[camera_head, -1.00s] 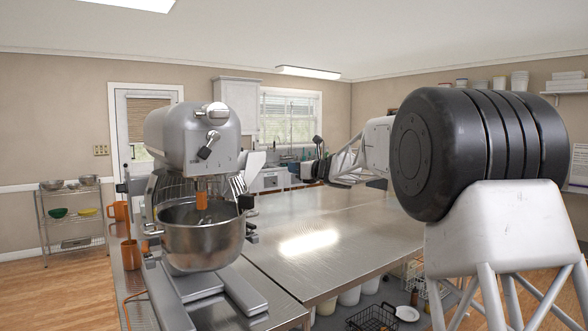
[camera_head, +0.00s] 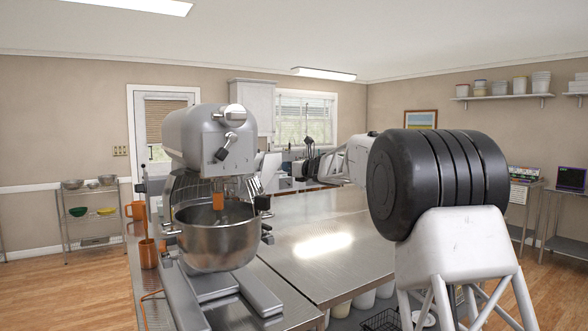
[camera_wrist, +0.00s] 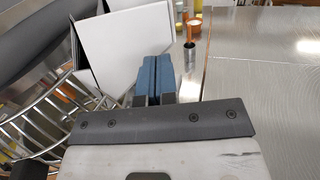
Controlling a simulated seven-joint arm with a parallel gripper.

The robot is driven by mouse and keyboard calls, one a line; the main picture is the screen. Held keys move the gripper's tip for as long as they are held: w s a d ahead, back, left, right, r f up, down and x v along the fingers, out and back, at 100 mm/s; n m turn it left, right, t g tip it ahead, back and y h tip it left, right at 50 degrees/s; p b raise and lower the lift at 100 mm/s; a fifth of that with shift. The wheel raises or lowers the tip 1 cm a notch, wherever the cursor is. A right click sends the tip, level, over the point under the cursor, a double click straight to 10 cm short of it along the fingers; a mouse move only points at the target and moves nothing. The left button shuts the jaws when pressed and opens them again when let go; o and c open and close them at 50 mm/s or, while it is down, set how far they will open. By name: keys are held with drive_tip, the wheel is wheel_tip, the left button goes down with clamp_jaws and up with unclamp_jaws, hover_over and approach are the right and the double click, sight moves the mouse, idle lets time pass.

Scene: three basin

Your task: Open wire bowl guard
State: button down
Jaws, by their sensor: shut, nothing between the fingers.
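The stand mixer (camera_head: 212,138) stands at the left of the steel table with its metal bowl (camera_head: 218,245). Wires of the bowl guard (camera_head: 185,188) show above the bowl rim at the left, and more wires show at the right. An orange part (camera_head: 218,200) shows between them. In the wrist view, the curved guard wires (camera_wrist: 35,128) lie at the lower left, left of my gripper (camera_wrist: 154,58). Its blue fingers are shut together and empty, and appear apart from the wires. I cannot clearly make out its fingertips in the head view.
A white flat panel (camera_wrist: 112,42) is close to the left of the fingers in the wrist view. Orange cups (camera_head: 148,254) stand left of the mixer. The steel table (camera_head: 325,240) is bare to the right of the bowl.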

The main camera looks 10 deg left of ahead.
drive_tip(key=shift+x, duration=0.9)
drive_tip(key=shift+w+a, duration=0.1)
drive_tip(key=shift+w+a+n+g+y, duration=0.25)
drive_tip(key=shift+w+a+g, duration=0.1)
drive_tip(key=shift+w+a, duration=0.5)
drive_tip(key=shift+w+a+n+g+y, duration=0.15)
drive_tip(key=shift+w+a+n+g, duration=0.3)
drive_tip(key=shift+a, duration=0.55)
drive_tip(key=shift+w+a+n+g+y, duration=0.1)
drive_tip(key=shift+w+a+g+y, duration=0.15)
drive_tip(key=shift+w+a, duration=0.65)
drive_tip(key=shift+s, duration=0.1)
drive_tip(key=shift+d, duration=0.15)
drive_tip(key=w+v, duration=0.1)
drive_tip(key=v, duration=1.2)
drive_tip(key=shift+w+d, duration=0.2)
drive_tip(key=shift+d, duration=0.35)
